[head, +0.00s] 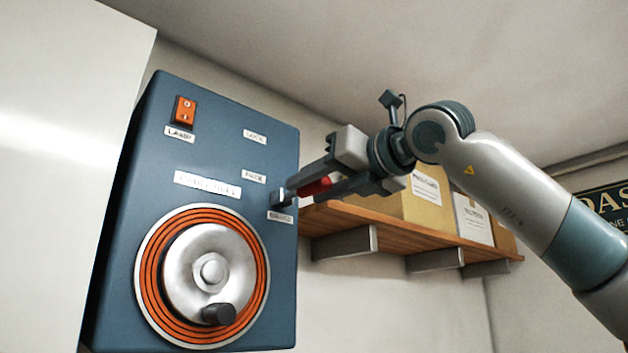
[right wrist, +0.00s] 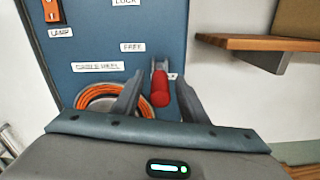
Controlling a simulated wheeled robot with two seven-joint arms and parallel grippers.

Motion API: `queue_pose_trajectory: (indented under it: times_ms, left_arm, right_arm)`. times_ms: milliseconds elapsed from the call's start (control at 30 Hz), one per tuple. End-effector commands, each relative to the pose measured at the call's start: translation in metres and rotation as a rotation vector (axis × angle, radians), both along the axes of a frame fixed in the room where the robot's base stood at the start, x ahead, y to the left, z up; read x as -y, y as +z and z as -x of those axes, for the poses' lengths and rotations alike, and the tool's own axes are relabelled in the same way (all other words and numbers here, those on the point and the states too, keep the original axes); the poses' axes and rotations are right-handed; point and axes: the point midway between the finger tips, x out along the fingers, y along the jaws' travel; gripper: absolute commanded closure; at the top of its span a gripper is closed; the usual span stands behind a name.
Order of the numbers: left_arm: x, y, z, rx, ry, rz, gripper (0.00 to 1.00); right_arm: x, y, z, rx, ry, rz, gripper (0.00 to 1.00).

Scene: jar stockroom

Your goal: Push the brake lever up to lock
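The brake lever has a red grip (head: 316,187) on a grey metal mount (head: 281,198) at the right side of a blue panel (head: 222,120). It points out from the panel, beside the FREE label (head: 254,177) and below the LOCK label (head: 255,136). My right gripper (head: 300,188) reaches in from the right, its fingers around the red grip. In the right wrist view the red grip (right wrist: 160,88) lies between the two spread fingers, with visible gaps on both sides. My left gripper is not in view.
The panel also carries an orange lamp switch (head: 184,110) and a metal crank wheel (head: 209,270) with a dark knob. A wooden shelf (head: 385,232) with boxes (head: 428,195) is on the wall behind and below my right gripper.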

Motion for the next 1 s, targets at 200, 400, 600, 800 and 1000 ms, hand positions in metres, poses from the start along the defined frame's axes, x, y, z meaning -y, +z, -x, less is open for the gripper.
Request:
queue_pose_trajectory:
  times_ms: [200, 400, 600, 800, 1000]
  left_arm:
    - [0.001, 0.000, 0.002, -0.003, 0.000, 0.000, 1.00]
    - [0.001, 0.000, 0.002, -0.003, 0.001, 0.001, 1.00]
    - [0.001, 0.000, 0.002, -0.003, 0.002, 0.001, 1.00]
    - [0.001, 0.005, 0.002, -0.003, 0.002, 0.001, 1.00]
    - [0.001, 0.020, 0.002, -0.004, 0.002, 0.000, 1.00]
  right_arm:
    - [0.000, -0.001, -0.001, 0.000, 0.000, 0.000, 0.60]
    - [0.000, 0.000, -0.001, 0.000, 0.000, 0.000, 0.92]
    - [0.000, 0.000, -0.001, -0.001, -0.001, 0.001, 1.00]
    - [0.000, 0.003, 0.000, -0.013, 0.000, 0.009, 1.00]
    - [0.000, 0.012, 0.000, -0.056, -0.001, 0.040, 1.00]
